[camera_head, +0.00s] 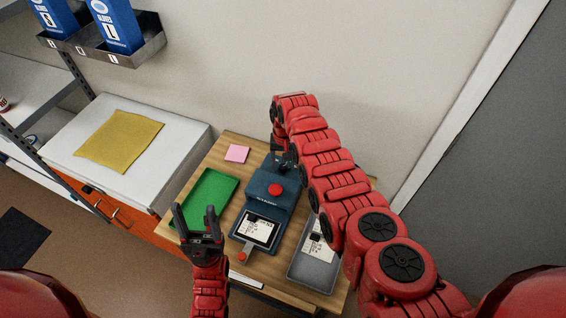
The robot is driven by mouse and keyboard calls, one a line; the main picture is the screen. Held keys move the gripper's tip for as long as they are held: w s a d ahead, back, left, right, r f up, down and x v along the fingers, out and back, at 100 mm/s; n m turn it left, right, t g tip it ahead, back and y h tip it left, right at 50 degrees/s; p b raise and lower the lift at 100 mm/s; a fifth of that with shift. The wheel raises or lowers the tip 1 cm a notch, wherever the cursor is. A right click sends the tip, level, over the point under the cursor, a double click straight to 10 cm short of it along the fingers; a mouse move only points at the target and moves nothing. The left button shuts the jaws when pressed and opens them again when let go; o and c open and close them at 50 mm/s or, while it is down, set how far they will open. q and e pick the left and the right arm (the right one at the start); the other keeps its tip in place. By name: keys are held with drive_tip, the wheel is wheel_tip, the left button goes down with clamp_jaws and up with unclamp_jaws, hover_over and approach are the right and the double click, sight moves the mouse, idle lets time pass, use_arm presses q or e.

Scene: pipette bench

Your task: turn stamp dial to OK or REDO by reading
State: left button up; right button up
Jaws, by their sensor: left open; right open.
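The dark blue stamp machine (268,187) stands on the wooden table, with a red round button on top. A white printed card (256,230) lies in its front slot; its print is too small to read. A small red knob (242,257) is at the machine's front. My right gripper (284,156) is open at the back of the machine, its fingers partly hidden by my arm. I cannot make out the stamp dial or its setting there, nor whether the fingers touch it. My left gripper (195,212) is open and empty, above the front of the green tray (212,188).
A grey tray (303,262) with another printed card (318,243) lies right of the machine, partly under my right arm. A pink note (237,153) is at the table's back left. A white cabinet with a yellow cloth (120,140) stands left.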

drive_tip(key=shift+f, duration=0.4)
drive_tip(key=shift+s, duration=0.1)
clamp_jaws()
